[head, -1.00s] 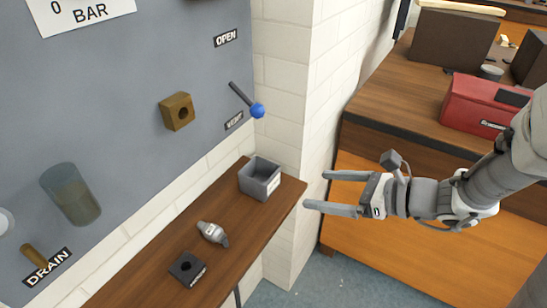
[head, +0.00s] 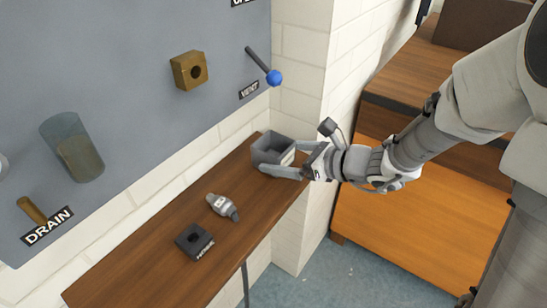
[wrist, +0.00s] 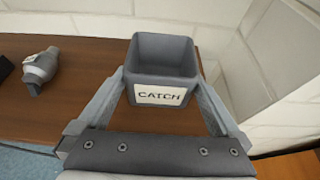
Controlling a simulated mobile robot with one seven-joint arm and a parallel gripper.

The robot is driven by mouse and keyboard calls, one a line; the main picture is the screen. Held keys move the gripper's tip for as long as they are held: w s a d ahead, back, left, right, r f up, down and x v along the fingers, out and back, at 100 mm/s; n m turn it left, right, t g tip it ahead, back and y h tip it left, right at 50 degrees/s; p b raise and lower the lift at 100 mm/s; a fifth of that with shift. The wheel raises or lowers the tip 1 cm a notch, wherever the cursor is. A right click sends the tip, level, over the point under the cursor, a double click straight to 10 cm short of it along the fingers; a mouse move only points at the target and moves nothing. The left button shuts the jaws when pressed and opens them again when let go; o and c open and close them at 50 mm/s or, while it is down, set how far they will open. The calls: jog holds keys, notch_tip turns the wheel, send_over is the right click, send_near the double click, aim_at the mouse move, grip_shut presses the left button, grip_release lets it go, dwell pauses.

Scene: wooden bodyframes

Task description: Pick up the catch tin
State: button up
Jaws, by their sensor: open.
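The catch tin (head: 268,147) is a grey, open-topped square box standing upright at the far end of the wooden shelf. In the wrist view the tin (wrist: 162,58) appears empty inside and its white label reads CATCH. My gripper (head: 293,160) is open at the tin. In the wrist view its fingers (wrist: 160,88) lie one on each side of the tin's near part, very close to the side walls. I cannot tell whether they touch it.
A grey fitting (head: 222,206) and a black block (head: 195,241) lie on the shelf (head: 150,245), left of the tin. A white brick wall (wrist: 275,55) stands close behind and right of the tin. A blue-knobbed lever (head: 273,77) sticks out from the panel above.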

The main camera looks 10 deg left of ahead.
aim_at(273, 153)
jog(key=shift+x, duration=1.4)
jog(key=c, duration=1.6)
jog(key=shift+r, duration=0.1)
